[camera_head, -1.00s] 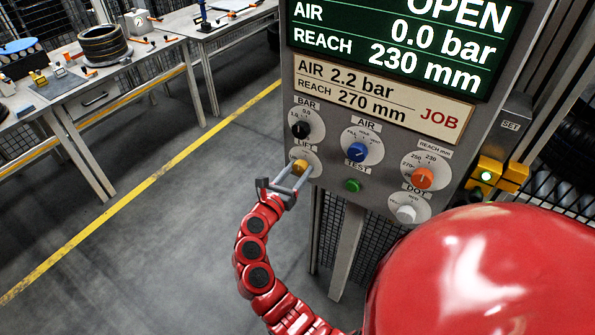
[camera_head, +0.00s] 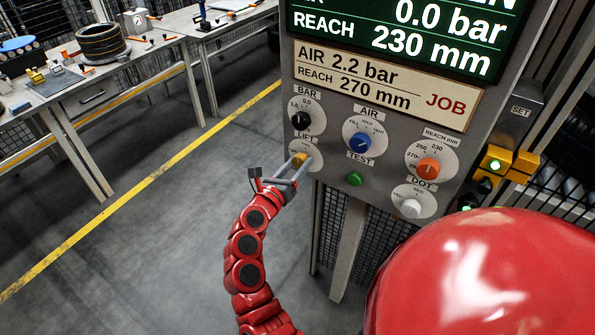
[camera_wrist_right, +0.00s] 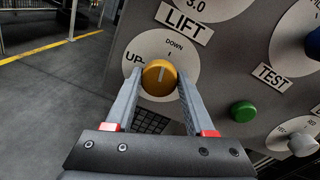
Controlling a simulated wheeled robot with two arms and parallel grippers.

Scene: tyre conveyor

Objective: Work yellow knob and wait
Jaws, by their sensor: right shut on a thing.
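The yellow knob (camera_head: 298,158) sits on the LIFT dial at the lower left of the control panel. It also shows in the wrist view (camera_wrist_right: 159,77), on a white dial marked UP at left and DOWN at top. Its white pointer line stands roughly upright, nearer the DOWN mark. My right gripper (camera_head: 302,163) is shut on the knob, one finger on each side. My left gripper is not in view. The dark display (camera_head: 400,35) reads 0.0 bar and REACH 230 mm; its top line is cut off. The JOB plate (camera_head: 385,85) reads 2.2 bar and 270 mm.
Close by on the panel are the black BAR knob (camera_head: 300,120), blue AIR knob (camera_head: 361,142), green TEST button (camera_head: 354,179), orange REACH knob (camera_head: 428,168) and white DOT knob (camera_head: 411,208). Workbenches with a tyre (camera_head: 103,43) stand at far left. Floor between is clear.

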